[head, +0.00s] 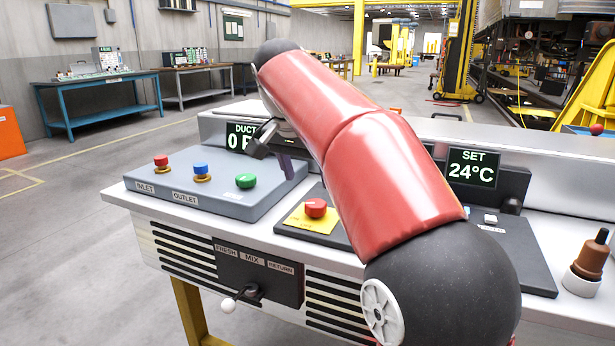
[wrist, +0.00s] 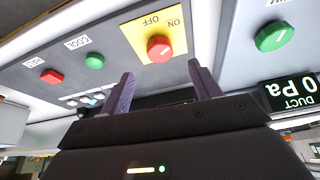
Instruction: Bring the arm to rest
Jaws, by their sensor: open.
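My arm, red with dark joints, crosses the middle of the head view and hides part of the console. My gripper (head: 287,166) shows partly behind the arm, above the console's left half. In the wrist view my gripper (wrist: 164,84) has its two purple fingers spread apart with nothing between them. A red knob (wrist: 160,49) on a yellow ON/OFF plate lies beyond the fingers, apart from them; the knob (head: 316,208) also shows in the head view.
The console has a panel (head: 230,205) with red, blue and green buttons, a SET display (head: 472,168) reading 24°C, and a FRESH/MIX/RETURN lever (head: 228,303) in front. A brown-handled item (head: 591,255) stands at right. Open floor (head: 60,240) lies left.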

